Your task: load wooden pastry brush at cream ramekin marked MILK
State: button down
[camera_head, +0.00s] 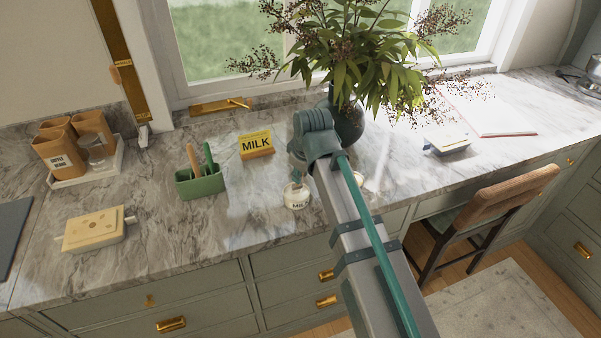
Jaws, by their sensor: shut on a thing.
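The cream ramekin marked MILK (297,197) stands on the marble counter near its front edge, with part of its lettering showing. My gripper (297,172) points down just above the ramekin's opening. It is shut on a thin thing that reaches down toward the ramekin, which I take to be the wooden pastry brush. The brush is mostly hidden by the gripper, and I cannot tell whether its tip touches the inside of the ramekin.
A green caddy (201,184) with a wooden and a green handle stands left. A yellow MILK box (256,144) is behind. A dark vase (346,122) with branches stands close behind my arm. A cream block-like dish (93,230) and brown canisters (58,155) are far left.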

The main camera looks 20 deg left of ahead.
dwell(0.4)
jog(key=shift+r+p, duration=2.5)
jog(key=shift+r, duration=0.95)
